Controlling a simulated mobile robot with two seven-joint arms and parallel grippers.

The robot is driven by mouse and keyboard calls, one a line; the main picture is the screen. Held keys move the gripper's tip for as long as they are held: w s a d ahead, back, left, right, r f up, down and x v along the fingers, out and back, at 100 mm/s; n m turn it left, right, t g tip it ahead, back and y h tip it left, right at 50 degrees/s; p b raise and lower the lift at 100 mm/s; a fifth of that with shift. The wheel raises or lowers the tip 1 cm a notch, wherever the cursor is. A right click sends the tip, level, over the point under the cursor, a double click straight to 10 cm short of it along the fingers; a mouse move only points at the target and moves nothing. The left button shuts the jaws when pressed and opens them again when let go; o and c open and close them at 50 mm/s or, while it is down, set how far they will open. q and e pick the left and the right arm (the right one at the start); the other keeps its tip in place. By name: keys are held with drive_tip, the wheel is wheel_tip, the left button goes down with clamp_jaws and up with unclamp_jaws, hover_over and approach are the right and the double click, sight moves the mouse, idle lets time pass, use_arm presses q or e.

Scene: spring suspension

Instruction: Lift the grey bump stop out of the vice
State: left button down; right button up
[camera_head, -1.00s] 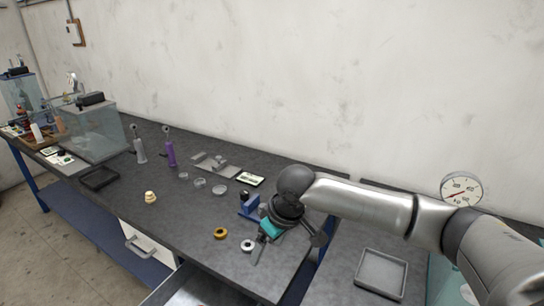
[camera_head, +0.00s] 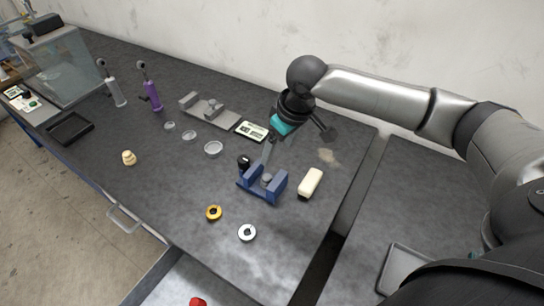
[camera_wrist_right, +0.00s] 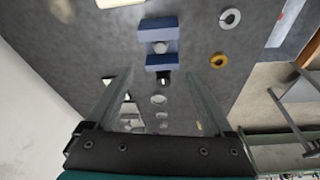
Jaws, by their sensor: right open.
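The blue vice (camera_head: 277,190) stands on the dark bench, with the small grey bump stop (camera_head: 267,180) between its two jaws. In the right wrist view the vice (camera_wrist_right: 158,30) is near the top middle, with the bump stop (camera_wrist_right: 159,47) between its blue blocks. My right gripper (camera_head: 264,160) is above the bench, just behind the vice in the head view. Its fingers (camera_wrist_right: 160,76) are spread wide in the wrist view, with nothing held between them. My left gripper is not in view.
A black knob-like part (camera_head: 243,162) is beside the vice. A cream block (camera_head: 311,183) lies to its right. A yellow ring (camera_head: 213,212) and a white ring (camera_head: 247,232) lie in front. Clear dishes (camera_head: 213,148) and a grey fixture (camera_head: 208,110) stand farther back.

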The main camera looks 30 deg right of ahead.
sight(265, 176)
drive_tip(key=b+x, duration=0.2)
drive_tip(key=x, duration=1.1)
drive_tip(key=shift+w+f, duration=0.2)
drive_tip(key=shift+f, duration=0.1)
clamp_jaws()
idle(0.6)
drive_tip(key=shift+w+a, duration=0.15)
drive_tip(key=shift+a, duration=0.05)
drive_tip(key=shift+r+p, duration=0.1)
drive_tip(key=shift+p, duration=0.25)
drive_tip(key=shift+r+p, duration=3.45)
drive_tip(key=shift+p, duration=0.55)
